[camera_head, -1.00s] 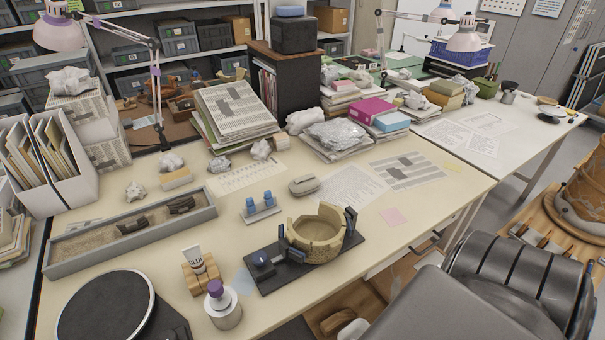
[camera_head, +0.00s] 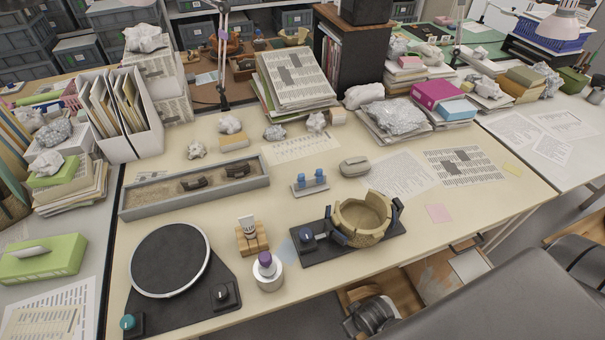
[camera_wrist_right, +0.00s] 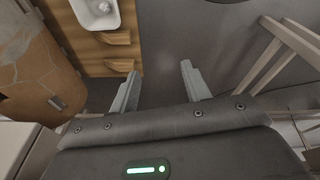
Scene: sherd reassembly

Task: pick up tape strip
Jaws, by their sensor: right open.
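A small grey stand (camera_head: 309,187) with two blue pieces on top (camera_head: 319,176) is at the middle of the cream table; I cannot tell for sure whether these are the tape strips. Behind the black base (camera_head: 378,243), towards the wall, it stands clear of other things. The base carries a partly built tan bowl (camera_head: 362,216) between dark upright holders. My right gripper (camera_wrist_right: 160,86) is open and empty in the right wrist view, its two fingers apart over grey floor, with no task object between them. My left gripper is in no view.
A turntable (camera_head: 170,262), a white jar with a purple cap (camera_head: 267,272) and a tube in a wooden block (camera_head: 252,235) stand along the front. A long sand tray (camera_head: 146,206) with dark sherds lies left. Papers and crumpled wads crowd the back.

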